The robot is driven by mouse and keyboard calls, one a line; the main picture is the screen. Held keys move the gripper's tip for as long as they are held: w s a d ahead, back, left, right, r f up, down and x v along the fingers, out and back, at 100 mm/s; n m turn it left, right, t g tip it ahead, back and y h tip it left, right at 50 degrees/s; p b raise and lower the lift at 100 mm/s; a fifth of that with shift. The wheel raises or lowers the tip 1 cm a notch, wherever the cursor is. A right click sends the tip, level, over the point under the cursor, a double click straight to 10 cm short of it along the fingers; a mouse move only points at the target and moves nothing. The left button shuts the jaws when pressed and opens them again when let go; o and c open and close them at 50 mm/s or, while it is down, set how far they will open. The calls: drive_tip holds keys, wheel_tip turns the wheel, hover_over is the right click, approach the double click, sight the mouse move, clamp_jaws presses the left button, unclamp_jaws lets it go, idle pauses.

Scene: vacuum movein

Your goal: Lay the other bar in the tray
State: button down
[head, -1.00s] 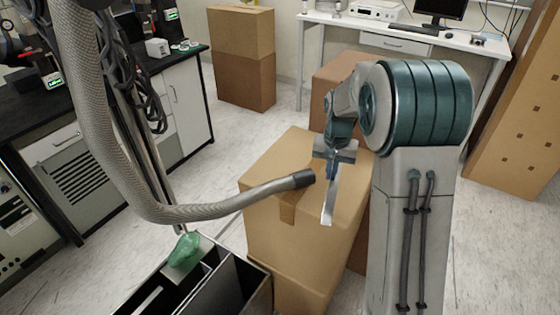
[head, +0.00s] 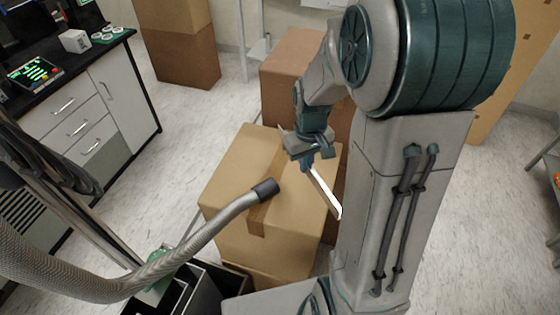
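My gripper (head: 306,158) is above the right part of the cardboard box top in the head view. It appears shut on a pale flat bar (head: 325,192), which slants down to the right from the fingers. The fingertips are small and partly hidden by the wrist. A dark open-topped container with upright dividers (head: 232,278), possibly the tray, is at the bottom edge, left of and nearer than my gripper. It is cut off by the frame and partly covered by the hose. A green object (head: 158,256) shows at its left, behind the hose.
A ribbed grey hose (head: 120,285) with a dark end (head: 265,188) crosses in front of the cardboard box (head: 240,185). More cardboard boxes (head: 180,45) stand behind. A lab bench with drawers (head: 95,120) is at the left. The floor between bench and boxes is clear.

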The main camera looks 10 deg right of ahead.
drive_tip(key=p, duration=0.2)
hover_over(282, 174)
wheel_tip(282, 174, down, 5)
drive_tip(key=shift+f, duration=0.1)
drive_tip(key=shift+f+p, duration=0.55)
drive_tip(key=shift+f, duration=1.5)
drive_tip(key=shift+f, duration=0.1)
drive_tip(key=shift+f+b, duration=0.15)
drive_tip(key=shift+b, duration=0.15)
drive_tip(key=c, duration=1.7)
unclamp_jaws()
drive_tip(key=shift+r, duration=0.2)
